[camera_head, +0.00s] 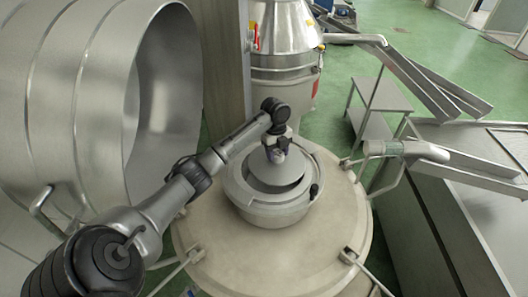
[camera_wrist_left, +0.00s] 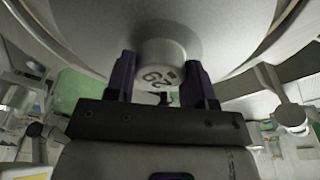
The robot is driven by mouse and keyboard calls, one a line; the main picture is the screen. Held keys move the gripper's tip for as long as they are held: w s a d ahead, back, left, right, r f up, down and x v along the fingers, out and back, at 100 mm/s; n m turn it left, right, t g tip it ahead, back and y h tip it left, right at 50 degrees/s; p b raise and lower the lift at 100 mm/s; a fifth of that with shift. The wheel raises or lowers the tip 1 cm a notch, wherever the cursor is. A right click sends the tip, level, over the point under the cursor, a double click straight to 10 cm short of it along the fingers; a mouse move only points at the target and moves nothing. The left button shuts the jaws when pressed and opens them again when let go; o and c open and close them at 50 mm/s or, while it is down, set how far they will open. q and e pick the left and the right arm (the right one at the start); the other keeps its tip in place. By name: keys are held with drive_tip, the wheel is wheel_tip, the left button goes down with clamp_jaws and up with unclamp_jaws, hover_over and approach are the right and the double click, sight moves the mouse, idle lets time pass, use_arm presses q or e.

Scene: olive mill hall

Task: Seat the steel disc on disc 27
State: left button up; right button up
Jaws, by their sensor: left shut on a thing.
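The steel disc (camera_head: 287,174) is a grey, shallow cone in the round steel bowl's opening. My left gripper (camera_head: 277,151) is above its middle. In the left wrist view, my left gripper (camera_wrist_left: 161,82) is shut on the disc's round hub (camera_wrist_left: 166,55), which bears dark, inverted digits I cannot read surely. The disc's broad underside or face (camera_wrist_left: 75,30) fills the top of that view. The steel bowl (camera_head: 262,212) surrounds the disc. Disc 27 is not distinguishable below it, and I cannot tell whether the held disc touches anything. My right gripper is out of view.
The bowl stands on a wide cream round cover (camera_head: 300,252) with clamp handles around its edge. A large open steel drum (camera_head: 90,90) is close on the left. A steel spout (camera_head: 410,150) and a sloping chute (camera_head: 465,165) are on the right. A steel cone-topped vessel (camera_head: 285,60) stands behind.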

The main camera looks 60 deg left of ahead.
sight(273, 166)
use_arm(q)
drive_tip(key=shift+s+a+f+m, duration=0.2)
drive_tip(key=shift+s+a+m, duration=0.1)
drive_tip(key=shift+s+m, duration=0.2)
drive_tip(key=shift+s+a+f, duration=0.1)
drive_tip(key=shift+f, duration=3.8)
drive_tip(key=shift+f, duration=0.1)
drive_tip(key=shift+f, duration=0.55)
drive_tip(key=o, duration=1)
drive_tip(key=shift+c, duration=0.2)
drive_tip(key=o, duration=0.3)
